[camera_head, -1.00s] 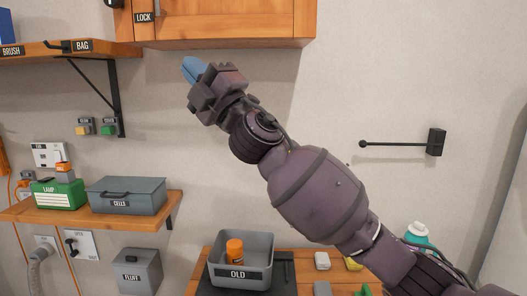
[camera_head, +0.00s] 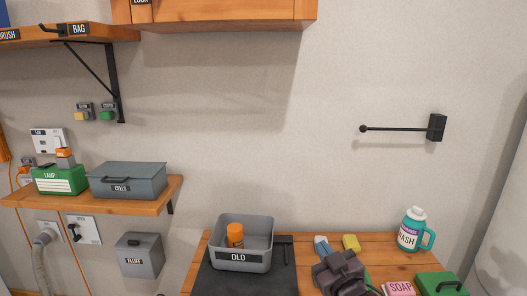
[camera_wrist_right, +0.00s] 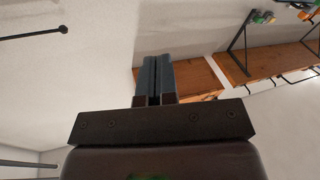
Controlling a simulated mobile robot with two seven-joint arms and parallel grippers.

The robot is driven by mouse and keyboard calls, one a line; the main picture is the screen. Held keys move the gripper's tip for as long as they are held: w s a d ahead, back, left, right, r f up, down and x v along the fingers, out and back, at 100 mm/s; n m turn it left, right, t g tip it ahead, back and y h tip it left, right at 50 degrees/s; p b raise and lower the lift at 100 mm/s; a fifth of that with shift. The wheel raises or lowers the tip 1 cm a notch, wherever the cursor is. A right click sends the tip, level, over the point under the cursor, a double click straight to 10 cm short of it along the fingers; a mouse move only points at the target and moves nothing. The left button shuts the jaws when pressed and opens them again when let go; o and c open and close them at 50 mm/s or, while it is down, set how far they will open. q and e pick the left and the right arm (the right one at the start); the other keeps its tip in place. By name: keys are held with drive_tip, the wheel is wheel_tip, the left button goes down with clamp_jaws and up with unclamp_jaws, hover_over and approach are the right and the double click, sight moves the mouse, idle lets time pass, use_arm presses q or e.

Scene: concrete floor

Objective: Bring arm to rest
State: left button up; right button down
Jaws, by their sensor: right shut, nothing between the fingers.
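My right gripper (camera_head: 322,246) shows low in the head view, in front of the wooden table. Its blue fingers point up and away, and only the gripper and a bit of the wrist show at the bottom edge. In the right wrist view its two blue fingers (camera_wrist_right: 155,80) are together with nothing between them. My left gripper is not in view.
A grey bin (camera_head: 245,258) labelled OLD holds an orange-capped bottle (camera_head: 235,235). A teal WASH jug (camera_head: 411,232), a SOAP box (camera_head: 398,289) and a green case (camera_head: 440,285) stand at right. A black rod (camera_head: 395,129) juts from the wall. A shelf (camera_head: 150,201) is at left.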

drive_tip(key=s+d+f+m+g+h, duration=0.1)
drive_tip(key=s+d+f, duration=0.3)
drive_tip(key=s+f, duration=0.5)
drive_tip(key=s+d+f+m+g+h, duration=0.2)
drive_tip(key=s+d+f, duration=0.3)
drive_tip(key=s+f, duration=0.4)
drive_tip(key=s+d+f+m+g+h, duration=0.2)
drive_tip(key=s+d+f+g, duration=0.1)
drive_tip(key=s+f, duration=0.6)
drive_tip(key=s+d, duration=0.1)
drive_tip(key=s, duration=0.1)
drive_tip(key=shift+s+d+g, duration=0.35)
drive_tip(key=shift+d+g, duration=0.05)
drive_tip(key=shift+f, duration=0.1)
